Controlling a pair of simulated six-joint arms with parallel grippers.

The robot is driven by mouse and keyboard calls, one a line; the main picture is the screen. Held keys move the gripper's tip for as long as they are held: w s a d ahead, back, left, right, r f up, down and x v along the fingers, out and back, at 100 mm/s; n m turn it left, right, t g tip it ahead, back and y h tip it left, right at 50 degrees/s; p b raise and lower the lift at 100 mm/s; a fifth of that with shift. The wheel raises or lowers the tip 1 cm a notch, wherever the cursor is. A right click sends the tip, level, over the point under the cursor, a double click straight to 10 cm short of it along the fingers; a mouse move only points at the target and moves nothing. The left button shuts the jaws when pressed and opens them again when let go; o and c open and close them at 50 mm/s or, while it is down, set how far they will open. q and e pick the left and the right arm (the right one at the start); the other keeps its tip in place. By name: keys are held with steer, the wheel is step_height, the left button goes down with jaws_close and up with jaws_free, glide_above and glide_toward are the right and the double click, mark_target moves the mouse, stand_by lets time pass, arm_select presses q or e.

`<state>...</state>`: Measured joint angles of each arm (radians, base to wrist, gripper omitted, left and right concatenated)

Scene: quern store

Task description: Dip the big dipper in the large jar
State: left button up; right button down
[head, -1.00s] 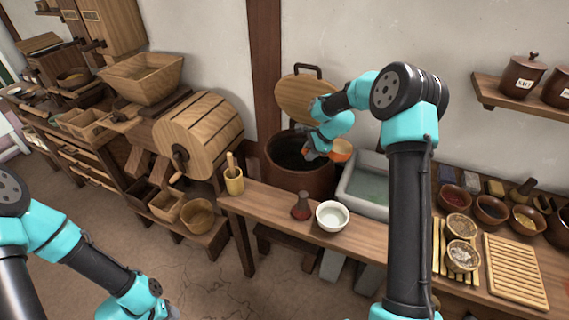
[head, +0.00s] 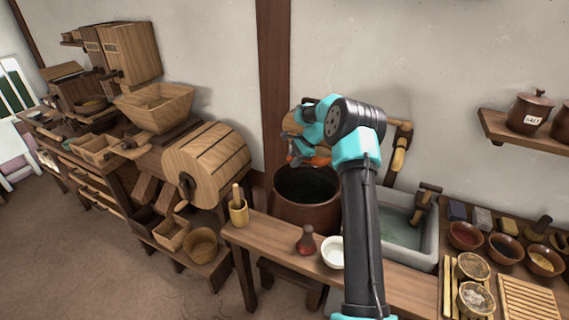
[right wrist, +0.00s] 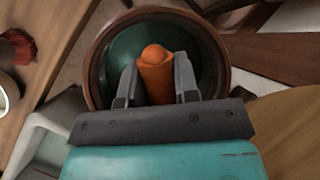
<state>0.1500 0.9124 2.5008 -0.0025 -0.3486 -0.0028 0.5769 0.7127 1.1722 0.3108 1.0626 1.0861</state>
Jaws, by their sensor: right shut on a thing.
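The large jar (head: 300,215) is a wide brown pot with an open, dark mouth, standing behind the wooden bench. In the right wrist view its rim (right wrist: 96,62) circles a dark green inside. My right gripper (right wrist: 157,72) is shut on the big dipper (right wrist: 157,78), whose orange part stands between the two fingers. In the head view the gripper (head: 298,158) and the orange dipper (head: 318,161) are at the jar's back rim, over the mouth. The dipper's lower end is hidden, so I cannot tell whether it touches the contents. My left gripper is out of view.
A stone sink (head: 431,235) stands to the right. A mortar (head: 238,212), a red flask (head: 306,241) and a white bowl (head: 332,253) stand on the bench in front.

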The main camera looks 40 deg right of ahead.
steer(key=shift+f, duration=0.2)
stand_by(0.5)
steer(key=c, duration=1.9)
jaws_free()
steer(key=shift+f, duration=8.2)
steer(key=shift+o, duration=0.2)
steer(key=shift+f, duration=0.25)
